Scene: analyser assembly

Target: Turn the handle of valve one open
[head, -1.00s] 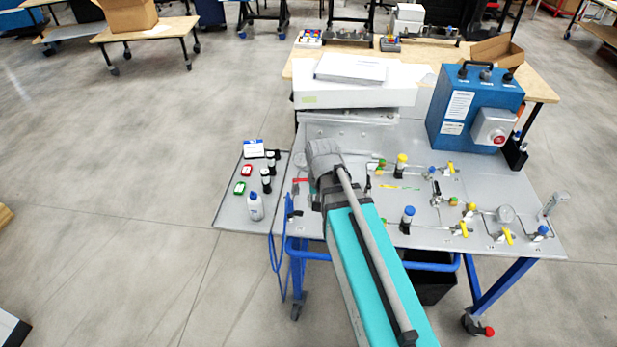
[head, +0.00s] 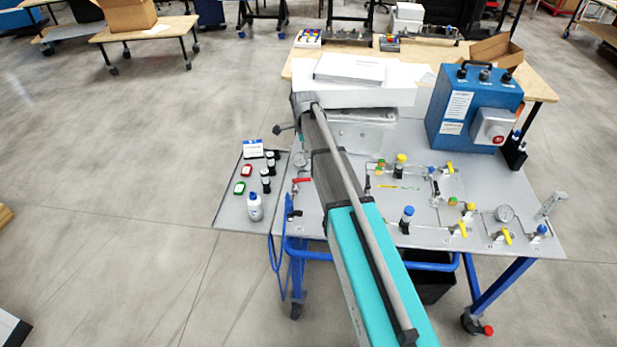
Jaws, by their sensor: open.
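The valve panel lies on the grey cart top (head: 425,180). A red lever handle (head: 302,180) sits at its left edge. Several yellow valve handles, such as the one at the back (head: 450,167), the one at the front right (head: 506,236) and the one beside it (head: 463,229), stand on the right. No label is legible, so I cannot tell which is valve one. My arm crosses the panel's left part and hides much of it. A dark piece (head: 283,128) left of the arm's far end looks like part of my open gripper; the rest is hidden. It appears apart from the handles.
A blue box with a red knob (head: 475,105) stands at the back right. A white box (head: 350,92) is behind the panel. A side tray (head: 232,207) holds bottles and red and green items.

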